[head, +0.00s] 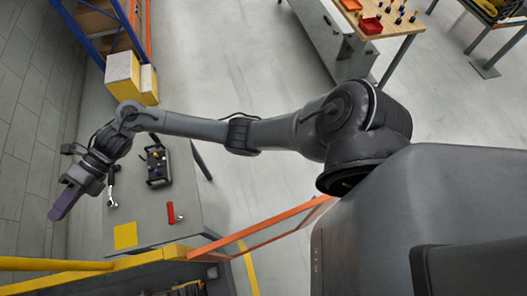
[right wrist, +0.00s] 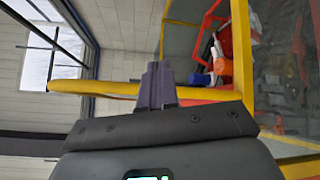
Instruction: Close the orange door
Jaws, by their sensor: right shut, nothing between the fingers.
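The orange door (head: 262,229) is a narrow orange-framed panel with a see-through middle. It stands angled out from the yellow frame (head: 150,258) at the bottom of the head view. Its right end is hidden behind my own body. My right gripper (head: 63,206) is far to the left of the door, past the grey table, and is not touching it. In the right wrist view its dark fingers (right wrist: 157,84) are together and empty, seen in front of a yellow bar (right wrist: 95,88). My left gripper is not in view.
The grey table (head: 185,215) holds a black tool carrier (head: 157,163), a red block (head: 171,213) and a yellow square (head: 125,235). The yellow bar (head: 55,264) extends left below my gripper. A yellow box (head: 125,75) stands by a rack. Open floor lies right of the grey table.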

